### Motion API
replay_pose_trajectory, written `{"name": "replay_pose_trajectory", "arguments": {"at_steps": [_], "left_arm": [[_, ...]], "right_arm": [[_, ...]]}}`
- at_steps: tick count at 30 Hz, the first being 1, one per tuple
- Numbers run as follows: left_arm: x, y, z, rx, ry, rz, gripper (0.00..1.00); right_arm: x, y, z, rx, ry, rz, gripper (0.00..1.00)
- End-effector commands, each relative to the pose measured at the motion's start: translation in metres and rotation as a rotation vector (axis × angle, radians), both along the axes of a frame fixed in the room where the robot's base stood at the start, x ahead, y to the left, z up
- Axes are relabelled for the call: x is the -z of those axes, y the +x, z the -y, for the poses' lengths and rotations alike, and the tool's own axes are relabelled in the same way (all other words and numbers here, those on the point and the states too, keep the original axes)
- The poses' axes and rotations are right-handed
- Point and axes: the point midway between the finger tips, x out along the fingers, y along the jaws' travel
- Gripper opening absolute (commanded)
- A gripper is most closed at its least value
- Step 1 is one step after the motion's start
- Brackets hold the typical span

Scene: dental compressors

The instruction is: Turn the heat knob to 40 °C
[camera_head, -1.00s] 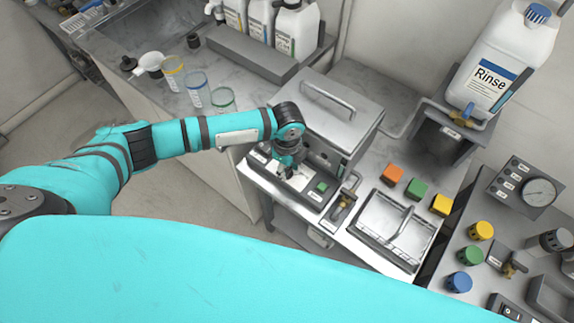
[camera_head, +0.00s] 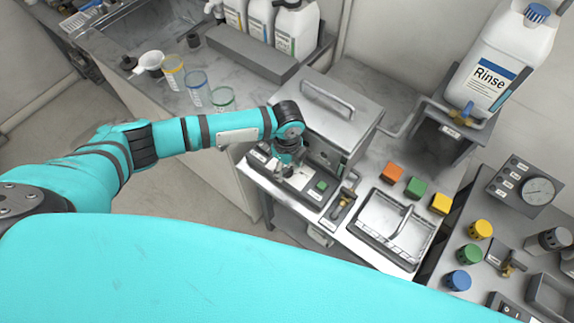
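The heat knob cannot be made out; my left gripper and wrist cover that part of the front control panel (camera_head: 315,193) of the steel bath (camera_head: 328,112). My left gripper (camera_head: 287,174) points down at this panel, left of a green button (camera_head: 321,185). It is too small and dark to tell whether its fingers are open, shut or touching a knob. The temperature marks cannot be read. My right gripper is out of view.
A brass valve (camera_head: 342,206) sits right of the panel. A large Rinse jug (camera_head: 500,65) stands at the upper right. Cups (camera_head: 197,90) stand on the left counter.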

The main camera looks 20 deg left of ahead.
Motion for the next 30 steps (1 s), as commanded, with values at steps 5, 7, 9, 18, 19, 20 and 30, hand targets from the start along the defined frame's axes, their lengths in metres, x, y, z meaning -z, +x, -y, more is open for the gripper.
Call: {"name": "replay_pose_trajectory", "arguments": {"at_steps": [5, 7, 9, 18, 19, 20, 30], "left_arm": [[0.001, -0.001, 0.000, 0.000, 0.002, -0.002, 0.58], [0.000, -0.001, 0.000, 0.000, 0.002, -0.002, 0.58], [-0.003, -0.001, 0.000, 0.000, 0.001, -0.002, 0.58], [-0.055, 0.000, 0.000, 0.001, -0.001, 0.003, 0.58], [-0.062, 0.000, 0.000, 0.001, 0.000, 0.002, 0.58], [-0.069, 0.000, 0.000, 0.002, -0.001, 0.003, 0.58], [-0.116, 0.000, 0.000, 0.001, 0.001, -0.001, 0.58]], "right_arm": [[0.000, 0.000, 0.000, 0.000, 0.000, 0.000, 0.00], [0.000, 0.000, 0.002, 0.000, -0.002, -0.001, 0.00], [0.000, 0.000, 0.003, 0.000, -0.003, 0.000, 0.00], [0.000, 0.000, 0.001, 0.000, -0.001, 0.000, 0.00], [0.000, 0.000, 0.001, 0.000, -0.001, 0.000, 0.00], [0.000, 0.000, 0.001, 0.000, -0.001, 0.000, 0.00], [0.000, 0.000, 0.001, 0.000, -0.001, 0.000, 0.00]]}}
